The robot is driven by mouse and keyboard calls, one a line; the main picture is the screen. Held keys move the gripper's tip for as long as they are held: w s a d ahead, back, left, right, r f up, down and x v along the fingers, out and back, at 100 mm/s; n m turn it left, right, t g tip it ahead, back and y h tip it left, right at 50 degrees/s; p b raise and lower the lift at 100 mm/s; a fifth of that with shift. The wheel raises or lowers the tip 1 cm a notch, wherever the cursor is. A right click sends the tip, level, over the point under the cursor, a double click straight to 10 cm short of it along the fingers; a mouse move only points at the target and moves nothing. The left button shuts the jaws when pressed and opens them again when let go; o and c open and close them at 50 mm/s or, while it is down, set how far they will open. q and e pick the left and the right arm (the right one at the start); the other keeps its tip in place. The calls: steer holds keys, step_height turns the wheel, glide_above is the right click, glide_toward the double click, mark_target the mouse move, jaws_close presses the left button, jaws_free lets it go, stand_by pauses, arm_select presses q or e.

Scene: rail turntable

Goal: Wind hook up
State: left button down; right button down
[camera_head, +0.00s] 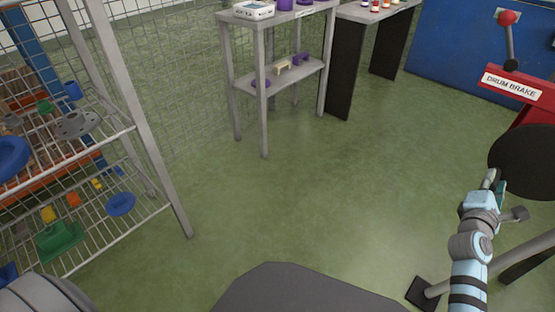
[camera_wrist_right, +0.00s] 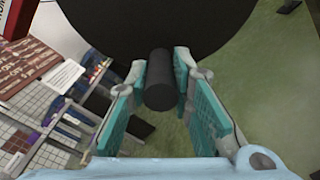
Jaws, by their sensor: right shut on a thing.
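A large black disc (camera_head: 525,160) stands at the right edge in the head view. It also fills the top of the right wrist view (camera_wrist_right: 150,22). A short black cylindrical handle (camera_wrist_right: 158,82) sticks out from its face toward the wrist camera. My right gripper (camera_wrist_right: 160,75) has its teal-padded fingers on both sides of the handle and is shut on it. In the head view the right gripper (camera_head: 492,180) is at the disc's left side, and the handle cannot be made out there. No hook shows in either view. My left gripper is not in view.
A red stand labelled DRUM BRAKE (camera_head: 513,84) with a red-knobbed lever (camera_head: 508,40) is behind the disc. A wire rack (camera_head: 150,140) with coloured parts stands at left. A grey shelf table (camera_head: 240,85) stands at the back. The green floor (camera_head: 300,190) between is clear.

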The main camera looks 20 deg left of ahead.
mark_target(495, 159)
steer(key=shift+a+r, duration=0.1)
steer(key=shift+r, duration=0.1)
steer(key=shift+w+a+r+m, duration=0.15)
steer(key=shift+a+r+m, duration=0.2)
steer(key=shift+r+m, duration=0.45)
steer(key=shift+w+a+r+m, duration=0.15)
steer(key=shift+a+r+m, duration=0.25)
steer(key=shift+m, duration=0.6)
